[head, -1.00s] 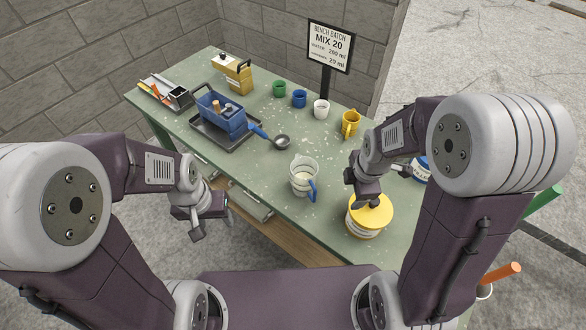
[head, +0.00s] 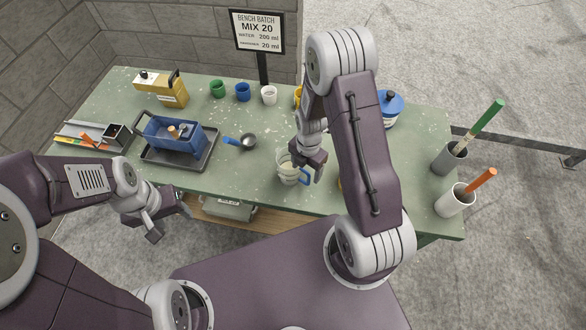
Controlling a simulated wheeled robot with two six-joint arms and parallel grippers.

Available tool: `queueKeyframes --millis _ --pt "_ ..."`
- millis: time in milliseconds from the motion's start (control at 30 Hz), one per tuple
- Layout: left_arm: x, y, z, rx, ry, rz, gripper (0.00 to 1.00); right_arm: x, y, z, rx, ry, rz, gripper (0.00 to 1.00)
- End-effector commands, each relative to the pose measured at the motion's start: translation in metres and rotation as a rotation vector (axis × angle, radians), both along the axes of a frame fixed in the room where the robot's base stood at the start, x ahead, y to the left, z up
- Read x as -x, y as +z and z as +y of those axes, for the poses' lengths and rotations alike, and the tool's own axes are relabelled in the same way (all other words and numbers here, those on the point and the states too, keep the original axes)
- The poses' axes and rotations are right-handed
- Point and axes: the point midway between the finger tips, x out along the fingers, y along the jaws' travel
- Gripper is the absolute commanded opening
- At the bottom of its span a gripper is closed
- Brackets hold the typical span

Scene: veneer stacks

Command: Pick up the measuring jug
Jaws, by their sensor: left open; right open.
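The measuring jug (head: 286,172) stands on the green bench near its front edge. It is clear, with a blue handle (head: 305,181) on its right side. My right gripper (head: 308,168) is open at the jug's upper right, over the rim and handle side, and covers part of it. I cannot tell whether the fingers touch the jug. My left gripper (head: 168,222) is open and empty, in front of the bench's front edge, well to the left of the jug.
A small ladle (head: 247,141) lies left of the jug. A blue bin (head: 170,139) sits in a dark tray (head: 190,163) farther left. Green (head: 217,89), blue (head: 243,92) and white (head: 269,95) cups stand behind. My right arm hides most of a yellow-lidded tub.

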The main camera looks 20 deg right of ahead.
Motion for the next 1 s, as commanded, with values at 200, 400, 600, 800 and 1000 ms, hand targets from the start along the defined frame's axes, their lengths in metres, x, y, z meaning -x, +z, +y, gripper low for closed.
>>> queueKeyframes --millis 200,400,600,800,1000 --pt "0.000 0.004 0.000 0.000 0.000 0.000 0.55 -0.001 -0.014 0.000 0.000 0.000 -0.002 0.70" --pt "0.000 0.017 0.000 0.000 0.000 0.000 0.55 0.001 -0.035 0.000 0.000 0.000 0.004 0.70" --pt "0.000 0.021 0.000 0.000 0.000 0.000 0.55 0.000 -0.063 0.001 -0.001 0.000 -0.001 0.70" --pt "0.000 0.020 0.000 0.000 0.000 0.000 0.55 0.000 -0.066 0.000 0.000 0.000 -0.002 0.70" --pt "0.000 0.020 0.000 0.000 0.000 0.000 0.55 0.000 -0.066 0.000 0.000 0.000 -0.002 0.25"
